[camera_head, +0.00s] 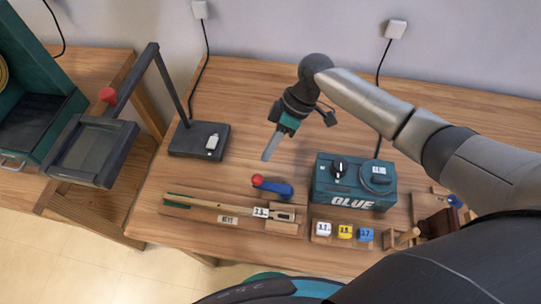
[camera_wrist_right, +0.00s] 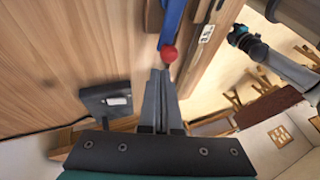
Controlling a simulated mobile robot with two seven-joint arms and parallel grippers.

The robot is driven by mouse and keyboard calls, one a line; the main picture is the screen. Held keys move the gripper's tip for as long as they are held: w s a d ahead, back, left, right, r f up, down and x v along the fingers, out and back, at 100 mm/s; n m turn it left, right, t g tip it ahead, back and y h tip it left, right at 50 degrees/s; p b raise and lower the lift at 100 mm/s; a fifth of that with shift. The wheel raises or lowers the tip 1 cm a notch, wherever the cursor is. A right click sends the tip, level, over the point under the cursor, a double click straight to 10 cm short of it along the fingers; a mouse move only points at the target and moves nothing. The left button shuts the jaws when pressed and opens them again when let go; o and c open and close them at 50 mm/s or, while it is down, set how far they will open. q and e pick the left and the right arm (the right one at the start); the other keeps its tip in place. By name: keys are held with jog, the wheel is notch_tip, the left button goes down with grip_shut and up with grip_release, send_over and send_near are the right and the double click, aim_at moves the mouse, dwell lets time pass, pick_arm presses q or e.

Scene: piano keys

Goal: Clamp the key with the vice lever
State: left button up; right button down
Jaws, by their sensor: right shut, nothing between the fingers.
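The vice lever (camera_head: 272,187) is a blue bar with a red ball at its left end, lying on the wooden bench. In the right wrist view its blue bar (camera_wrist_right: 172,22) and red ball (camera_wrist_right: 169,54) are just beyond my fingertips. The key (camera_head: 225,206) is a long wooden strip with a numbered label, resting in a wooden holder in front of the lever. My right gripper (camera_head: 266,156) points down, shut and empty, behind the lever and apart from it; its fingers (camera_wrist_right: 163,74) look closed together. My left arm appears partly at the right wrist view's upper right; its fingers are unclear.
A teal glue box (camera_head: 355,183) stands right of the lever. Small numbered blocks (camera_head: 345,231) sit in a tray before it. A dark lamp base (camera_head: 199,141) is at the back left. Bench between lamp base and lever is clear.

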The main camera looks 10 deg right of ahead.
jog(key=v, duration=1.1)
jog(key=shift+s+f, duration=0.1)
jog(key=shift+s, duration=0.05)
